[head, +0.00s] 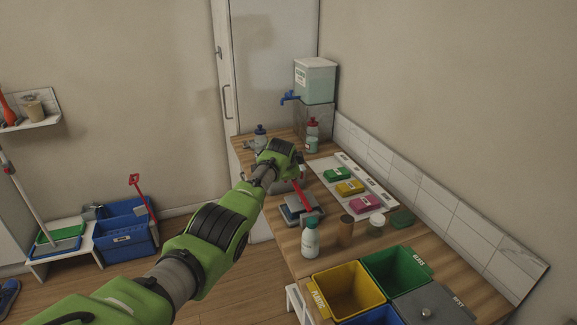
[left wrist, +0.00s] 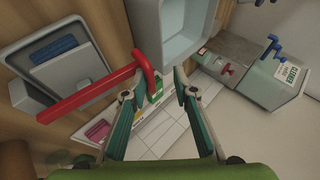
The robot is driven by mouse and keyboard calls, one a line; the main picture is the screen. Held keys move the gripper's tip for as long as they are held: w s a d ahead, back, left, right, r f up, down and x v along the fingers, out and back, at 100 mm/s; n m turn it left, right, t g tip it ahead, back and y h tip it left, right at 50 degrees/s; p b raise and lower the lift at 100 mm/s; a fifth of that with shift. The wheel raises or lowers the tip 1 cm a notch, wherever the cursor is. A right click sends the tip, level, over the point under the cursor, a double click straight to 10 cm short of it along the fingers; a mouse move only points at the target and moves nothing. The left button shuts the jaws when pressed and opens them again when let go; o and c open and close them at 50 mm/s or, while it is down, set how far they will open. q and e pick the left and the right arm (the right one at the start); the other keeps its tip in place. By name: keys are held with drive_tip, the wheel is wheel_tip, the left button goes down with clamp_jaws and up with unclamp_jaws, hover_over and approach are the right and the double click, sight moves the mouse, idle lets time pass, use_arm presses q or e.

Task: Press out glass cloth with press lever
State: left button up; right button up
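The press (head: 297,209) is a grey block on the wooden counter, with a red lever (head: 307,197). In the left wrist view the lever (left wrist: 85,92) slants up to a short crossbar handle (left wrist: 145,66). A blue cloth (left wrist: 55,50) lies on the press's grey plate (left wrist: 72,64); I cannot read which cloth it is. My left gripper (left wrist: 156,86) is open, its fingers on either side of the handle's end in the picture; I cannot tell whether they touch it. In the head view my left arm partly hides the press. My right gripper is not in view.
Green (head: 338,174), yellow (head: 350,188) and pink (head: 365,204) cloths lie on a white board. A white bottle (head: 310,240), a brown cup (head: 346,230) and coloured bins (head: 345,290) stand nearer. A cleaner dispenser (head: 315,75) stands at the back. A light basin (left wrist: 190,35) is close to the fingers.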

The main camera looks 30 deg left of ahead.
use_arm(q)
drive_tip(key=v, duration=1.1)
drive_tip(key=shift+s, duration=0.2)
idle(0.5)
